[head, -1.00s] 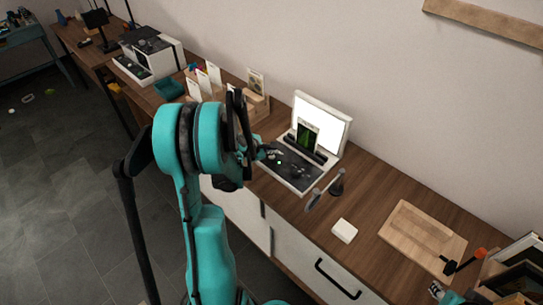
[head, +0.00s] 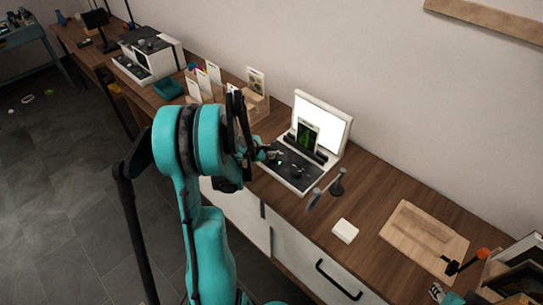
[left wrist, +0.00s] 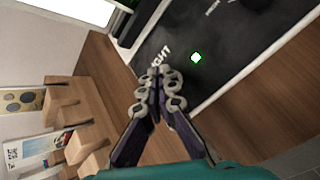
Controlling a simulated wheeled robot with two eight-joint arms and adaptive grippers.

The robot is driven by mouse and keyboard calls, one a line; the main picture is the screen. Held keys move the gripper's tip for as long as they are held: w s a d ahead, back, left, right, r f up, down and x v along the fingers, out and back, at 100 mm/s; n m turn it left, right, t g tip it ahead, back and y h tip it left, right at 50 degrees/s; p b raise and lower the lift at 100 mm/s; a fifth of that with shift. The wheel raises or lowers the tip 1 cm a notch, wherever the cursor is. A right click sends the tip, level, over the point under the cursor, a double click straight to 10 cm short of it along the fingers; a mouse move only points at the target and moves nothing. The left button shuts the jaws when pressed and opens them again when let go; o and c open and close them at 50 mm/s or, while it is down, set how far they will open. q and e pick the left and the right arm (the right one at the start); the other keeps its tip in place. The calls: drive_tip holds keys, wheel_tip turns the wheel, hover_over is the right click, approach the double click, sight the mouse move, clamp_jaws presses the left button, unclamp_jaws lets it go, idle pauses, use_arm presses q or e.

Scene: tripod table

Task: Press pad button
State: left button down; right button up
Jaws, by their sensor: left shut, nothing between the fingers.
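A white device with a black control panel (head: 300,174) stands on the wooden counter, with a bright lit white panel (head: 335,118) upright at its back. A small lit green-white button (left wrist: 196,58) shows on the black panel in the left wrist view, beside white lettering partly hidden by my fingers. My left gripper (left wrist: 158,88) is shut and empty. In that view its fingertips appear over the panel's near edge, to the lower left of the button. I cannot tell whether they touch the panel. In the head view, my left gripper (head: 267,154) is at the panel's left side. My right gripper is not in view.
A wooden holder with cards (head: 256,98) stands left of the device. The wall is behind the counter.

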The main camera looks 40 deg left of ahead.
use_arm(q)
drive_tip(key=shift+f+b, duration=0.3)
drive_tip(key=shift+r, duration=0.15)
idle(0.3)
drive_tip(key=shift+r+p, duration=0.5)
drive_tip(key=shift+r, duration=0.15)
wheel_tip(320, 180, up, 6)
drive_tip(key=p, duration=0.4)
idle(0.4)
